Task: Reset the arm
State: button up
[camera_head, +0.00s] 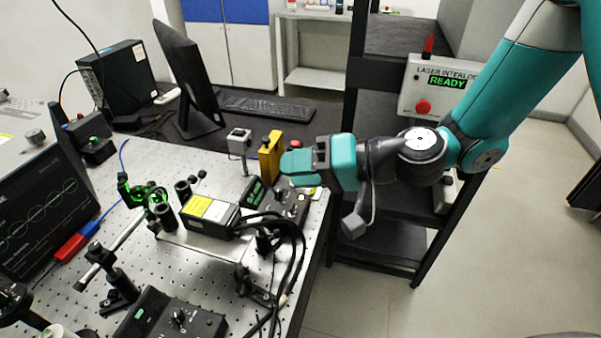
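My arm reaches in from the upper right and is bent at the wrist. My gripper (298,168) is at the arm's left end, above the right edge of the optical bench. Whether the two touch I cannot tell.
The perforated optical bench (218,260) carries a laser box (209,215), a control box (284,206), cables and optical mounts. A black shelf (385,245) stands right of it. The laser interlock panel (437,87) reads READY. A monitor (187,75) and keyboard (265,106) are behind.

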jog(key=shift+d, duration=0.1)
dwell(0.3)
jog(key=s+d+r+n+g+h, duration=0.1)
jog(key=s+d+r+n+h, duration=0.1)
jog(key=s+d+h, duration=0.3)
jog(key=s+d+r+n+g+h, duration=0.2)
jog(key=s+d+r+h, duration=0.3)
jog(key=s+d, duration=0.3)
jog(key=s, duration=0.3)
jog(key=shift+d, duration=0.2)
jog(key=shift+s, duration=0.15)
